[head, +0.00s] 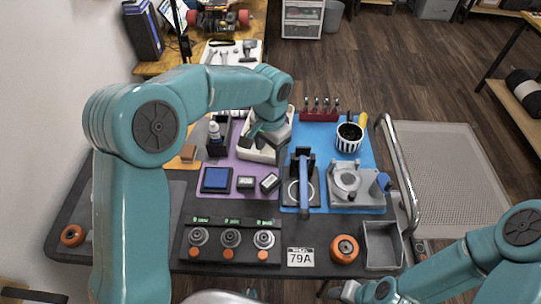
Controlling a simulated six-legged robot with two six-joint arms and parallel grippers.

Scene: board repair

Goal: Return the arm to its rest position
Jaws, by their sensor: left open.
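My left arm, teal, reaches in from the left and bends over the work surface. My left gripper (267,138) is open over the white tray (252,151) near the middle of the table, with nothing visible between its fingers. The arm's wrist hides part of the tray. My right arm comes in from the lower right. Its gripper (343,292) is low at the front edge, small and partly cut off, so its opening cannot be made out.
The dark table (150,235) holds a purple mat, a blue mat (325,133), a grey fixture (357,188), a striped cup (348,138), a row of knobs (231,238), an empty grey bin (382,246) and orange-topped round parts. A metal rail (400,180) runs along the right side.

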